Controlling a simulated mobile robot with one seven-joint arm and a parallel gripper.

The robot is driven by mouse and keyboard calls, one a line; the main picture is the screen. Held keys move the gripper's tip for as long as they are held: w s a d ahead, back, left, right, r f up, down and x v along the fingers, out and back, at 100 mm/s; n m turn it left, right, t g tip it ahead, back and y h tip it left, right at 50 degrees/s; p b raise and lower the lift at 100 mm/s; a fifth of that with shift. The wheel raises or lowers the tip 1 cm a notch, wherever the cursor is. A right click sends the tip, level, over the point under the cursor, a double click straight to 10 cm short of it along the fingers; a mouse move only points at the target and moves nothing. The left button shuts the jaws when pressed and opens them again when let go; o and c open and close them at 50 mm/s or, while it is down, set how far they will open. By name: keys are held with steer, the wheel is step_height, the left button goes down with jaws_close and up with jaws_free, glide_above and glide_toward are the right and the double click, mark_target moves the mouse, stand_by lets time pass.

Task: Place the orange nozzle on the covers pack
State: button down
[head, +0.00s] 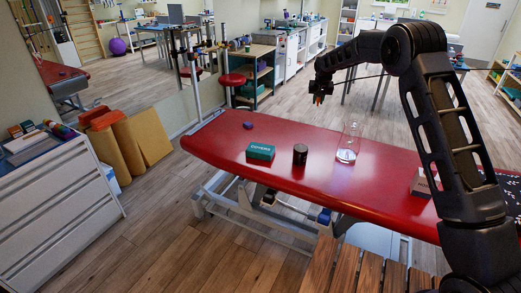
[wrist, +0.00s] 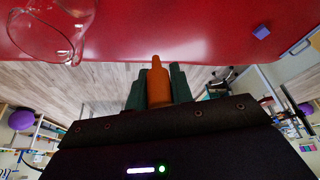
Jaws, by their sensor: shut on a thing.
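The orange nozzle (wrist: 157,82) stands between the two dark green fingers of my gripper (wrist: 158,88) in the wrist view, its narrow end beyond the fingertips. My gripper (head: 320,92) is shut on it. In the head view a bit of the orange nozzle (head: 318,99) shows below the gripper, in the air above the far side of the red treatment table (head: 222,141). A green box with pale lettering (head: 261,151), which looks like the covers pack, lies on the table, left of and nearer than my gripper. It is not seen in the wrist view.
A dark cylindrical tin (head: 300,154) stands just right of the green box. A clear glass jar (head: 347,145) stands further right. A small blue-purple block (head: 248,125) lies behind the box. Another small box (head: 423,182) is at the right, partly behind my arm.

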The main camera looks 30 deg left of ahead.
steer(key=s+a+n+y, duration=0.1)
steer(key=s+a+n, duration=0.1)
steer(key=s+a, duration=0.8)
steer(key=s+a+n+y, duration=0.1)
steer(key=s+a+n, duration=0.2)
steer(key=s+a, duration=0.65)
steer(key=g, duration=0.1)
glide_above(262, 150)
steer(key=s+d, duration=0.1)
step_height(262, 150, down, 4)
step_height(262, 150, down, 21)
steer(key=shift+s+r, duration=0.15)
steer(key=shift+r, duration=0.05)
steer(key=shift+f, duration=0.1)
steer(key=c, duration=1.2)
jaws_free()
steer(key=shift+c, duration=0.2)
steer(key=v, duration=1.2)
steer(key=shift+a, duration=0.1)
